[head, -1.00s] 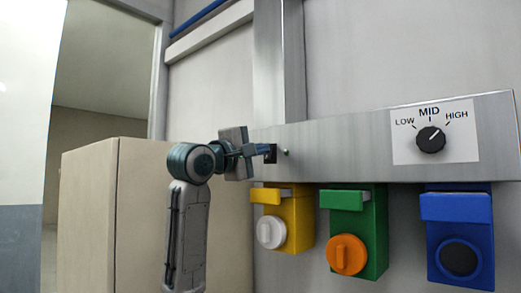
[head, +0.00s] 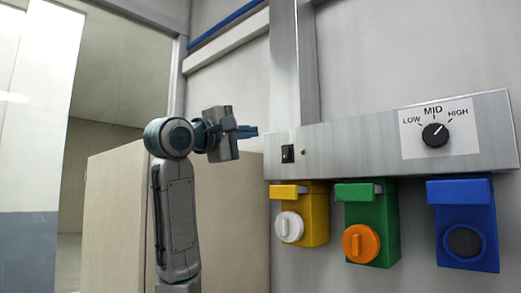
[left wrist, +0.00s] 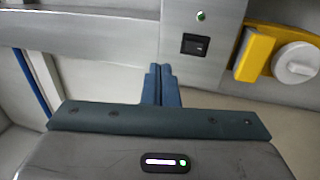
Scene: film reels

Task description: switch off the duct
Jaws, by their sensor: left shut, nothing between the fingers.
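The duct is a long grey metal box (head: 350,147) on the wall. Near its left end is a black rocker switch (head: 288,153), with a small round light (head: 304,152) beside it. In the left wrist view the switch (left wrist: 195,45) is in plain sight, and the light (left wrist: 201,16) looks green. My left gripper (head: 252,132) is shut and empty, to the left of the switch and slightly above it, apart from it. Its blue fingers (left wrist: 160,84) lie together in the left wrist view. My right gripper is not in view.
A black dial (head: 435,135) on a LOW, MID, HIGH plate points towards HIGH. Below the box hang a yellow unit (head: 316,215) with a white knob, a green unit (head: 385,225) with an orange knob and a blue unit (head: 462,205). A beige cabinet (head: 115,225) stands behind my left arm.

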